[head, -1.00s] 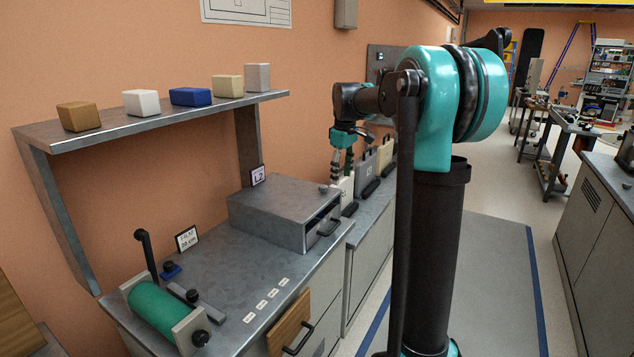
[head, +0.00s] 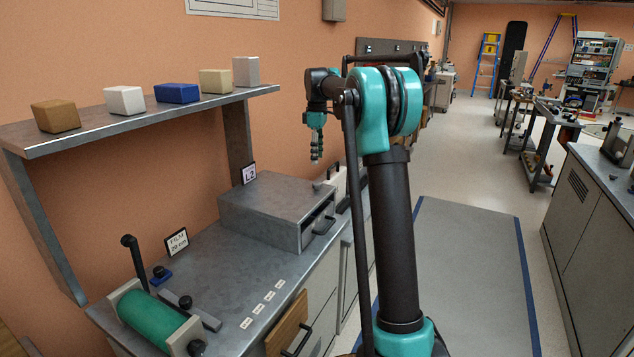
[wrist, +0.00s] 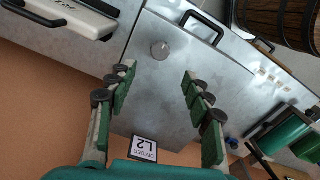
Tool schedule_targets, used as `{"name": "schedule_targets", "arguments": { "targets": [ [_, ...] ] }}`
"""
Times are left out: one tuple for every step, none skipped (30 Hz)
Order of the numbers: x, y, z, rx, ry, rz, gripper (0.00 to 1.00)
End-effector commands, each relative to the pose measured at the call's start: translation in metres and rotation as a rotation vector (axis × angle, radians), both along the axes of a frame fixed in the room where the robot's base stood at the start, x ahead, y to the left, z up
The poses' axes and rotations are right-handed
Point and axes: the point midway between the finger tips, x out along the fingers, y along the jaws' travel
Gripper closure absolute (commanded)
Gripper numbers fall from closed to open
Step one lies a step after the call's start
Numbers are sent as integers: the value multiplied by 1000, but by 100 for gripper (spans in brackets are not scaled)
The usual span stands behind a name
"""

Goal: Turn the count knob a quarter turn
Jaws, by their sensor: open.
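A round grey knob (wrist: 160,50) sits on the flat top of a grey metal box (wrist: 150,100), near its front edge. No marking on the knob is readable. In the head view the knob (head: 321,185) shows at the far right corner of the box (head: 270,200). A sign reading L2 (wrist: 145,148) stands at the wall side of the box. My gripper (wrist: 158,70) is open and empty, its fingers spread to either side of the knob in the wrist view. In the head view my gripper (head: 316,160) hangs fingers down, above and apart from the knob.
A green roller (head: 150,318) with an upright black handle stands at the front left of the bench. A shelf (head: 150,118) with several blocks overhangs it. A white case (wrist: 65,15) stands beyond the box. The floor mat (head: 460,270) on the right is clear.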

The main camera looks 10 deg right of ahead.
Motion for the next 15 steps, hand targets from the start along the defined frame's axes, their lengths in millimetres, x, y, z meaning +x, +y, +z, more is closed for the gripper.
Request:
{"name": "schedule_targets", "arguments": {
  "targets": [
    [0,0,-11,0,0,0,49],
    [0,0,-17,0,0,0,49],
    [0,0,-24,0,0,0,49],
    [0,0,-30,0,0,0,49],
    [0,0,-36,0,0,0,49],
    [0,0,-44,0,0,-1,49],
    [0,0,-50,0,0,-1,49],
    [0,0,-56,0,0,-1,49],
    [0,0,-63,0,0,-1,49],
    [0,0,-68,0,0,-1,49],
    [0,0,-73,0,0,-1,49],
    [0,0,-79,0,0,-1,49],
    [0,0,-83,0,0,-1,49],
    [0,0,-87,0,0,-1,49],
    [0,0,-91,0,0,-1,49]
  ]
}}
